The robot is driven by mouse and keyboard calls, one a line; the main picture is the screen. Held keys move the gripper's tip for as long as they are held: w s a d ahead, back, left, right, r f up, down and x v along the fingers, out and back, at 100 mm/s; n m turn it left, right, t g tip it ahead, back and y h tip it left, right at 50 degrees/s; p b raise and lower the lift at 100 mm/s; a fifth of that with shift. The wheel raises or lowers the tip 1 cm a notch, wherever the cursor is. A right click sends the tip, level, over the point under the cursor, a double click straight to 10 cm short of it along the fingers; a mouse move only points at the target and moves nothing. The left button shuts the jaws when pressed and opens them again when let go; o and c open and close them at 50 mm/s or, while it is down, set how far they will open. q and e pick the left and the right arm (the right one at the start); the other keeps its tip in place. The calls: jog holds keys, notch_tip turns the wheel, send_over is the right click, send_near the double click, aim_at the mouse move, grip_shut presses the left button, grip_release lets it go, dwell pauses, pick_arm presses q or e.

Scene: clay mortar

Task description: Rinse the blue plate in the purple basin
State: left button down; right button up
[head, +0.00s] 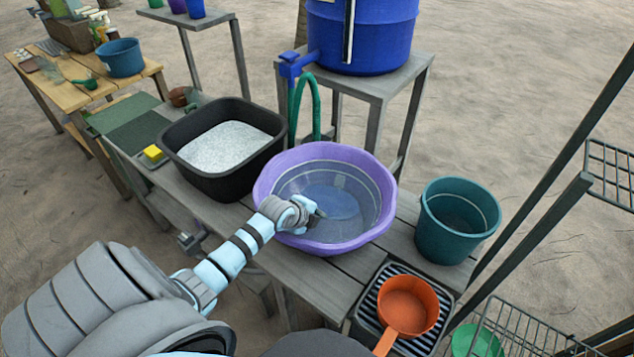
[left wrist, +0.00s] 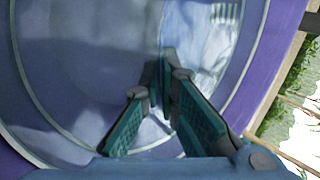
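The purple basin (head: 265,190) stands on the grey bench and holds clear water. The blue plate (head: 342,206) shows as a blue disc low in the basin, seen through the water; part of it is hidden by my gripper. My left gripper (head: 318,214) reaches over the near rim into the basin, at the plate's near left edge. In the left wrist view, its teal-padded fingers (left wrist: 161,82) come close together at a thin straight edge that looks like the plate's rim, with the basin's purple wall (left wrist: 270,50) around. My right gripper is out of view.
A black tub of pale grains (head: 185,160) stands left of the basin, a teal bucket (head: 430,235) to the right. An orange dipper (head: 405,305) lies on a striped rack at front right. A blue barrel (head: 385,35) with tap and green hose (head: 315,105) stands behind.

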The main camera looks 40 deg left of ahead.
pick_arm(q)
jog(key=shift+w+d, duration=0.35)
jog(key=shift+d, duration=0.2)
jog(key=shift+s+a+p, duration=0.35)
jog(key=shift+a+p, duration=0.1)
dwell(0.8)
